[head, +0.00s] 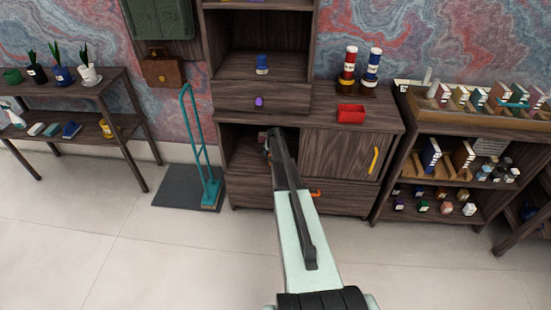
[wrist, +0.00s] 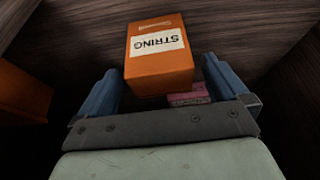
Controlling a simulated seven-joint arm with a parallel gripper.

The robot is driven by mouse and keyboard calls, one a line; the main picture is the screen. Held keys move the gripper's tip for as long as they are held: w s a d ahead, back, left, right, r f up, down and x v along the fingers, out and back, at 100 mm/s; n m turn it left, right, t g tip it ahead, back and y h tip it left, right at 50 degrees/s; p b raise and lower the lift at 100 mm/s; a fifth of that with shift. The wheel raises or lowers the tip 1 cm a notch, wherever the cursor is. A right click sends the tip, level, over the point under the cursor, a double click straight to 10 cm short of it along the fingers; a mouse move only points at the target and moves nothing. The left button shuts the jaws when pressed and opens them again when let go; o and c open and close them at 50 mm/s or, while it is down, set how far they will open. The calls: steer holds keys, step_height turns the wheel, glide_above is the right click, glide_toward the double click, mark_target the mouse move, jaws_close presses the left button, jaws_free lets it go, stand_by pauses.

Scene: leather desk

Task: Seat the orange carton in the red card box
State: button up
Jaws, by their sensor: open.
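The orange carton (wrist: 160,68), with a white label reading STRING, stands inside a dark wooden compartment in the wrist view. My gripper (wrist: 165,85) is open, with one blue finger on each side of the carton's near end. I cannot tell whether either finger touches it. In the head view my gripper (head: 270,141) reaches into the open left compartment of the cabinet, and the carton cannot be made out there. The red card box (head: 351,113) sits on the cabinet top, right of my arm, and looks open at the top.
A pink item (wrist: 188,97) lies below and behind the carton, partly hidden. An orange block (wrist: 25,92) stands at the left. The compartment walls are close. The cabinet's right door (head: 340,153) is shut.

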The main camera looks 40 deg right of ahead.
steer(key=shift+w+d+f, duration=0.1)
steer(key=shift+w+d, duration=0.45)
steer(key=shift+w, duration=0.1)
steer(key=shift+f, duration=0.45)
steer(key=c, duration=1)
steer(key=shift+c, duration=0.2)
steer(key=shift+r, duration=0.2)
